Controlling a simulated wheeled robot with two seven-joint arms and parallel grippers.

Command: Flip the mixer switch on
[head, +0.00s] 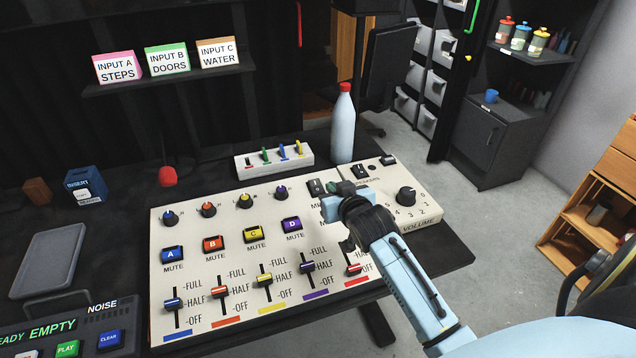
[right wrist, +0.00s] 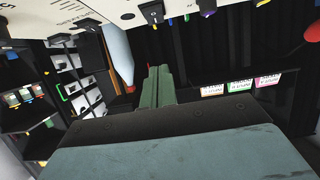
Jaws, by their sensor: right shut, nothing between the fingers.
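The mixer (head: 200,240) is a pale panel with knobs, mute buttons and sliders on the dark table. A black rocker switch (head: 316,187) sits near its upper right corner, with a label starting with "M" partly hidden by my right gripper. I cannot tell which way it is set. My right gripper (head: 343,187) is shut and empty, its green fingertips just right of that switch; contact cannot be told. The shut green fingers also show in the right wrist view (right wrist: 157,88), where black switches appear at the top edge. My left gripper is not in view.
A speaker and volume box (head: 420,228) with a rocker switch (head: 360,171) and volume knob (head: 405,196) adjoins on the right. A red dome (head: 167,176) is left.

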